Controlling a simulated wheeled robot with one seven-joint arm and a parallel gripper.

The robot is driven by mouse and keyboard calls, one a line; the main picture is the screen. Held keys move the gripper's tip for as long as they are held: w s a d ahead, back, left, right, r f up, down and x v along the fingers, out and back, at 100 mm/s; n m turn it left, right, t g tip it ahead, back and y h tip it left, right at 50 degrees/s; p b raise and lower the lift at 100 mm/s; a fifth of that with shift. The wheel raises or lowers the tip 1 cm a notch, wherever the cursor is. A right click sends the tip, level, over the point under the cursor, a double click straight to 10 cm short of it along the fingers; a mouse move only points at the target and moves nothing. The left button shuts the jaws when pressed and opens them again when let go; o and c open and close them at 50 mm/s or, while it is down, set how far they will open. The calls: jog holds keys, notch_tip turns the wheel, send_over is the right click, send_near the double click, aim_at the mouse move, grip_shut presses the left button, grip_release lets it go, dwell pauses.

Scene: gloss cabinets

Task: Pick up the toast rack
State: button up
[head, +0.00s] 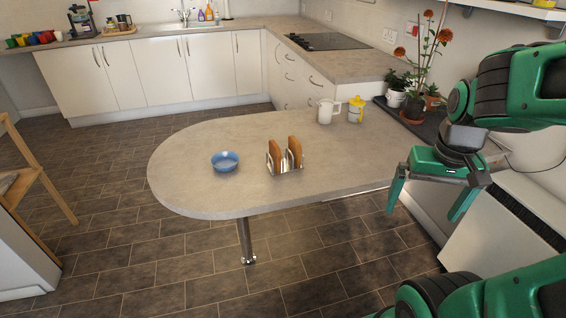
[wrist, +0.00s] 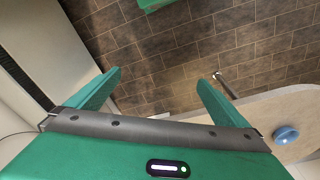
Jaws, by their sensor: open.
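The toast rack (head: 284,168) is a small silver wire rack holding brown toast slices (head: 275,156). My gripper (head: 426,200) is in the head view to the right of the rack, past the counter's front edge. Its green fingers point down, spread apart and empty. In the wrist view the open fingers (wrist: 158,88) show over the tiled floor. The rack is not seen in the wrist view.
A blue bowl (head: 225,161) sits left of the rack; it also shows in the wrist view (wrist: 286,135). A white mug (head: 325,111) and a yellow-lidded container (head: 356,108) stand behind. Potted plants (head: 413,95) are at the right back. The counter around the rack is clear.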

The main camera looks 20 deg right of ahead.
aim_at(285, 157)
jog(key=w+a+f+n+t, duration=0.1)
jog(key=w+a+f+t, duration=0.2)
jog(key=w, duration=0.7)
jog(key=w+a+f+n+t, duration=0.2)
jog(key=w+a+f, duration=0.1)
jog(key=w, duration=0.7)
jog(key=w+a+f+n+t, duration=0.2)
jog(key=w+a+f+t, duration=0.1)
jog(key=w, duration=0.7)
jog(key=shift+f+t, duration=0.3)
jog(key=shift+f, duration=0.2)
jog(key=w+a+t, duration=0.1)
jog(key=a, duration=0.1)
jog(key=w+a+f+n+t+y, duration=0.1)
jog(key=w+a, duration=0.1)
jog(key=a, duration=0.1)
jog(key=w+a+f+t, duration=0.1)
jog(key=w+a, duration=0.1)
jog(key=a, duration=0.1)
jog(key=shift+w+a+n+t+y, duration=0.1)
jog(key=shift+n+t+y, duration=0.2)
jog(key=shift+t+y, duration=0.1)
jog(key=x, duration=1)
jog(key=shift+w+r, duration=0.15)
jog(key=shift+w, duration=0.15)
jog(key=c, duration=0.8)
jog(key=shift+c, duration=0.2)
jog(key=shift+r, duration=0.1)
